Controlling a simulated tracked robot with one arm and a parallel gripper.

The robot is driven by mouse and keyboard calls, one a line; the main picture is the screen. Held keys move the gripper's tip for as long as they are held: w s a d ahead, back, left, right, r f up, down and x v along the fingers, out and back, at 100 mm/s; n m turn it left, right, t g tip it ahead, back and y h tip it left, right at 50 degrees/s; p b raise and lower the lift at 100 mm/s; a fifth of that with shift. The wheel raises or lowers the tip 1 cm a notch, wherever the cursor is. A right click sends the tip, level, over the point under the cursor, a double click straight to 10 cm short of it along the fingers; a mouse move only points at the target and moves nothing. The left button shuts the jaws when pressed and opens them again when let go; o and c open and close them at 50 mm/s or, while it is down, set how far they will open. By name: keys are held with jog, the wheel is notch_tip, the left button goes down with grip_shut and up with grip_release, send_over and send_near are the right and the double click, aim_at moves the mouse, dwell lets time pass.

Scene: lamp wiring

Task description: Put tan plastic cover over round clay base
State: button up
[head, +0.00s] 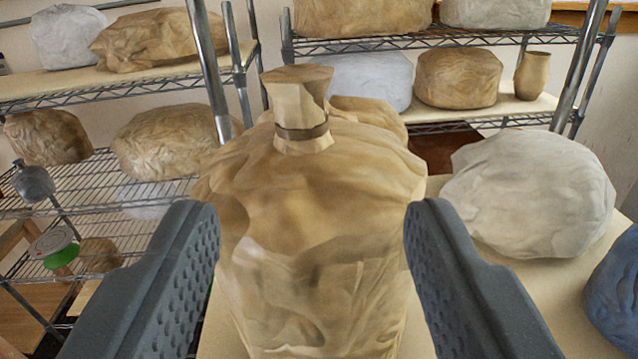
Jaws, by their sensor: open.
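The tan plastic cover (315,210) stands upright in the middle of the head view as a large, wrinkled, bulging bag. Its gathered neck (302,110) rises at the top with a dark band around it. My gripper (312,225) is open, with one dark grey textured finger on each side of the cover's lower part. A narrow gap seems to show at the right finger; I cannot tell whether the left finger touches. No round clay base can be made out; whether one is under the cover is hidden.
A white wrapped bundle (530,192) sits to the right on the pale tabletop (505,285), with a blue one (615,290) at the right edge. Wire shelves (140,180) with wrapped bundles stand behind and left. A tan vase (532,76) stands on the back right shelf.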

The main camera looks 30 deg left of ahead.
aim_at(302, 99)
jog(key=shift+n+y, duration=0.5)
jog(key=shift+n, duration=0.2)
jog(key=p+x, duration=0.1)
jog(key=x, duration=0.1)
jog(key=p+x, duration=0.2)
jog(key=x, duration=0.1)
jog(key=p+x, duration=0.1)
jog(key=x, duration=0.2)
jog(key=shift+w+r+p, duration=0.25)
jog(key=shift+r+p, duration=0.1)
jog(key=shift+p, duration=0.05)
jog(key=p+x, duration=0.3)
jog(key=x, duration=0.1)
jog(key=shift+a+r, duration=0.1)
jog(key=shift+w+a+p, duration=0.3)
jog(key=shift+w, duration=0.15)
grip_shut()
